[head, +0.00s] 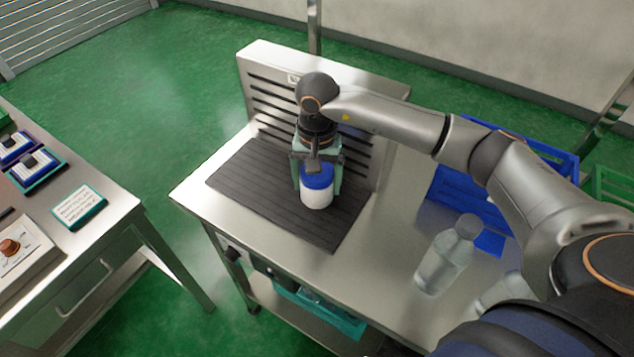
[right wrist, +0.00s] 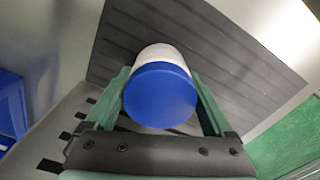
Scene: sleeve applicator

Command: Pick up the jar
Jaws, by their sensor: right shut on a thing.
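The jar is white with a blue lid (head: 317,192) and stands upright over the dark ribbed mat (head: 262,200) on the steel table. I cannot tell whether its base touches the mat. My right gripper (head: 318,180) reaches down from above and is shut on the jar, with one green finger on each side. In the right wrist view the blue lid of the jar (right wrist: 160,96) sits between the green fingers of the gripper (right wrist: 165,100). My left gripper is not in view.
A slotted metal panel (head: 275,100) stands behind the mat. A clear bottle (head: 447,258) and a blue crate (head: 455,190) are on the right. Another table (head: 120,205) with small boxes is on the left, across a gap. The mat's left part is clear.

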